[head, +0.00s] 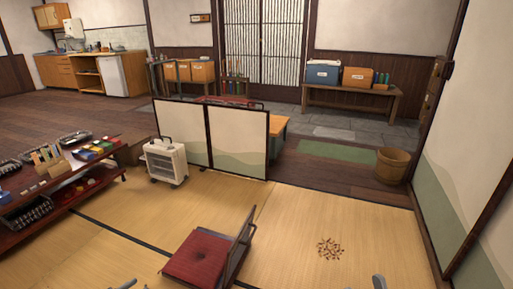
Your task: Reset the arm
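Only small grey tips of my two arms show, cut off by the bottom edge of the head view. The left gripper (132,285) shows at the lower left, in front of the tatami. The right gripper (376,283) shows at the lower right, also over the tatami. Most of both grippers and arms is below the picture, so I cannot tell whether they are open or shut. No held object is visible at either one.
A legless chair with a red cushion (197,261) stands on the tatami between the arm tips. A low red shelf (75,178) with goods is at the left. A white heater (166,162) stands by a folding screen (239,141). Tatami around the brown mark (329,249) is clear.

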